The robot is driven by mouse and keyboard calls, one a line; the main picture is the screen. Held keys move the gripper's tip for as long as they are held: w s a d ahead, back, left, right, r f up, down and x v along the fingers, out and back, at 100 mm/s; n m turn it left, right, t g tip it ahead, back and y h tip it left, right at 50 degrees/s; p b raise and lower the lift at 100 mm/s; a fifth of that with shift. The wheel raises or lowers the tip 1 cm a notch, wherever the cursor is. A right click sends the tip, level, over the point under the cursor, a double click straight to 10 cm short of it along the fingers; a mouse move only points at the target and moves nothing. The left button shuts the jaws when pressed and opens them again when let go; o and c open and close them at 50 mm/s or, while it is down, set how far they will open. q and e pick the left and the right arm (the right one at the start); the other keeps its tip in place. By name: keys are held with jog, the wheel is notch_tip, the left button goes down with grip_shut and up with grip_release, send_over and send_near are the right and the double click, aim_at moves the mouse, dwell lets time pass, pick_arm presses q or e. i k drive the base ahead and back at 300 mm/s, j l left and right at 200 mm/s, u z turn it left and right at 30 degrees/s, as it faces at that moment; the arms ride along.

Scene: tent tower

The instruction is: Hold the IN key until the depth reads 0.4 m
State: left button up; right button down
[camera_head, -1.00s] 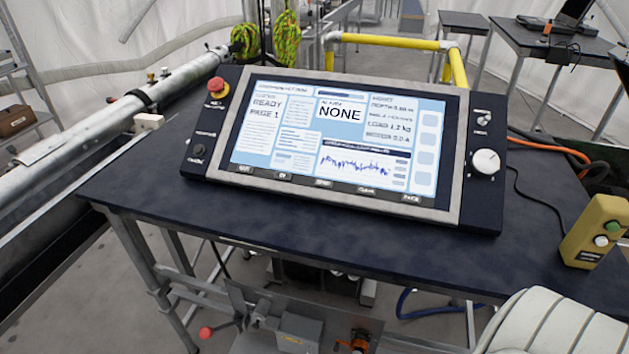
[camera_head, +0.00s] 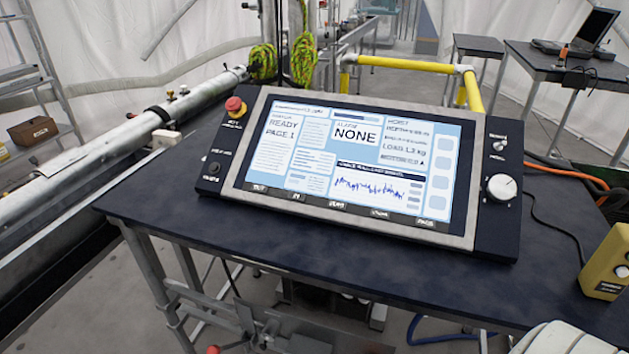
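The control panel (camera_head: 467,215) lies on a dark table, its screen (camera_head: 330,190) lit. The screen shows READY, PAGE 1, alarm NONE and a load of about 1.2 kg. The depth line at the upper right is too blurred to read. The IN key (camera_head: 296,196) is in the row of dark keys along the screen's lower edge, second from the left, beside the OUT key (camera_head: 259,188). Neither gripper shows in the view. A white rounded part at the lower right corner shows no fingers.
A red stop button (camera_head: 235,107) is at the panel's upper left and a white knob (camera_head: 501,187) at its right. A yellow pendant box (camera_head: 607,265) stands on the table (camera_head: 400,280) at right. The table is clear in front of the panel.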

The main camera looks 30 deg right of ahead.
aim_at(294, 195)
jog(key=i+j, duration=0.2)
jog(key=j, duration=0.15)
jog(key=i+j, duration=0.2)
jog(key=j, duration=0.15)
jog(key=i+j, duration=0.2)
jog(key=j, duration=0.2)
jog(key=z, duration=1.75)
